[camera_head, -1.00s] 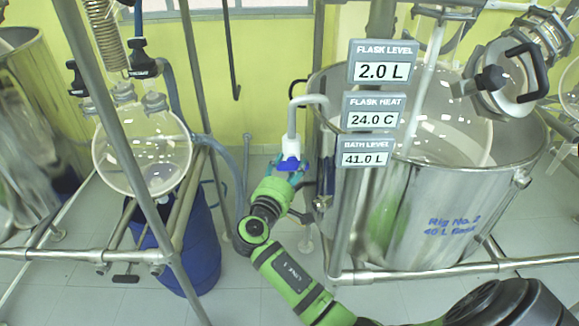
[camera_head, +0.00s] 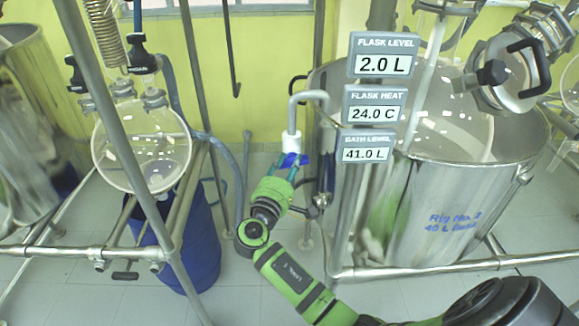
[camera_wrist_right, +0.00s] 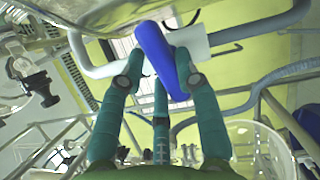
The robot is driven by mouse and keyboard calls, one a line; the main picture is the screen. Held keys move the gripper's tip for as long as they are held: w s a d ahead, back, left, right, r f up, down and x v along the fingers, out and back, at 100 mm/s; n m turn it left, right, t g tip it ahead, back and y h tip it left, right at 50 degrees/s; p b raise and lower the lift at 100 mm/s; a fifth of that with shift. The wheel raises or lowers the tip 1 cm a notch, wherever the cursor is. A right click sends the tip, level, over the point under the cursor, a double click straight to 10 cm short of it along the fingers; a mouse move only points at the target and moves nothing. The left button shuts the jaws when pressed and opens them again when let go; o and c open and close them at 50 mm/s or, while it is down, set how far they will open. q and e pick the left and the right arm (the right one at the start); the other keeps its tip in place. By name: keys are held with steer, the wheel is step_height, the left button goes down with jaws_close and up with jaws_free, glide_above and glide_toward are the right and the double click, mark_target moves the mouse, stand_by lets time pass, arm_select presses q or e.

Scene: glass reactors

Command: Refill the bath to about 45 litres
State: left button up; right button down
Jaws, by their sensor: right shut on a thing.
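The steel bath (camera_head: 410,215) stands at the right with a large glass flask inside it. The bath level display (camera_head: 367,154) reads 41.0 L. A bent grey pipe (camera_head: 308,97) with a white valve body (camera_head: 291,143) reaches over the bath's left rim. My right gripper (camera_head: 289,163) is shut on the valve's blue handle (camera_head: 297,158). In the right wrist view the long blue handle (camera_wrist_right: 160,58) lies between the teal fingers (camera_wrist_right: 160,78), across the white body (camera_wrist_right: 190,45). Whether water flows from the pipe cannot be told. My left gripper is not in view.
Flask level (camera_head: 383,64) reads 2.0 L and flask heat (camera_head: 373,113) reads 24.0 C. Steel frame rails run in front of the bath. A round glass flask (camera_head: 143,145) and a blue drum (camera_head: 190,245) stand at the left.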

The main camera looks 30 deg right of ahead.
steer(key=n, duration=0.1)
steer(key=n+t, duration=0.1)
steer(key=n, duration=0.1)
steer(key=n+t+b, duration=0.1)
steer(key=n, duration=0.1)
steer(key=shift+f+h, duration=0.25)
steer(key=shift+h, duration=0.05)
steer(key=n+t, duration=0.1)
steer(key=n, duration=0.2)
steer(key=n+t, duration=0.1)
steer(key=n, duration=0.2)
steer(key=shift+f+t, duration=0.15)
steer(key=shift+t, duration=0.15)
steer(key=shift+n+y, duration=0.3)
steer(key=shift+y, duration=0.2)
steer(key=c, duration=0.9)
jaws_free()
steer(key=v, duration=1.2)
steer(key=shift+f, duration=0.2)
